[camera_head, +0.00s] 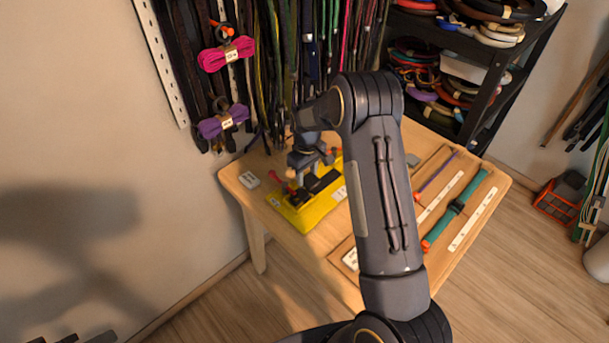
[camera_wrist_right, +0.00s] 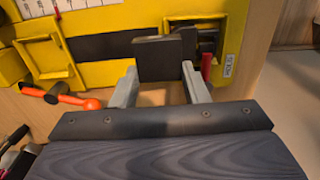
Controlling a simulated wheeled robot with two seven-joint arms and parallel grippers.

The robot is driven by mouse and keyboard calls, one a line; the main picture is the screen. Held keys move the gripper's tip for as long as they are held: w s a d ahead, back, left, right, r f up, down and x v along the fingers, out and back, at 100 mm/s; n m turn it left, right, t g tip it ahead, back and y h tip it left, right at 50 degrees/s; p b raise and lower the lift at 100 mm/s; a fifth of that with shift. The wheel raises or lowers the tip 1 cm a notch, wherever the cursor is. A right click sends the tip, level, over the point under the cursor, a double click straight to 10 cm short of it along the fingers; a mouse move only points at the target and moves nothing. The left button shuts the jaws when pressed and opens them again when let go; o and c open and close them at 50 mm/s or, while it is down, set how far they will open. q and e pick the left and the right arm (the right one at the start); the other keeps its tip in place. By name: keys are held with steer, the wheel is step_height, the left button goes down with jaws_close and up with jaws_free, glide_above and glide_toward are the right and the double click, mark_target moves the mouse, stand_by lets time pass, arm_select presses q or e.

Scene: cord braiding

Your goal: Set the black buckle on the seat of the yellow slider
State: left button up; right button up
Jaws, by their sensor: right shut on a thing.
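The yellow slider (camera_head: 309,211) lies near the left end of the wooden table, with a dark rail along its top. It also fills the upper part of the right wrist view (camera_wrist_right: 110,18). My right gripper (camera_head: 306,160) is over the slider, partly hidden by my forearm in the head view. In the right wrist view its two fingers (camera_wrist_right: 160,82) are shut on the black buckle (camera_wrist_right: 160,59), a dark block in front of the slider's dark rail. I cannot tell whether the buckle touches the seat. My left gripper is not in view.
An orange-handled tool (camera_wrist_right: 76,100) lies beside the slider. A teal strap (camera_head: 440,226) and pale strips lie on the table's right. Hanging cords (camera_head: 300,50) and pink and purple bundles (camera_head: 226,54) are behind.

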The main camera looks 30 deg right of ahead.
steer(key=shift+w+d+b, duration=0.15)
steer(key=shift+w+d, duration=0.3)
steer(key=shift+d, duration=1.2)
steer(key=shift+w+d+b, duration=0.1)
steer(key=shift+w+d, duration=0.4)
steer(key=shift+d, duration=1.1)
steer(key=shift+w+d+b, duration=0.15)
steer(key=shift+w+d, duration=0.3)
steer(key=shift+d, duration=1.2)
steer(key=shift+w+d, duration=0.3)
steer(key=shift+d, duration=0.7)
steer(key=shift+w+d, duration=0.25)
steer(key=shift+d, duration=0.7)
steer(key=shift+w+d, duration=0.3)
steer(key=shift+d, duration=0.7)
steer(key=shift+b, duration=0.3)
steer(key=shift+f, duration=0.25)
steer(key=shift+f+b, duration=0.8)
steer(key=shift+f, duration=0.3)
steer(key=shift+f+b, duration=0.15)
steer(key=shift+b, duration=0.15)
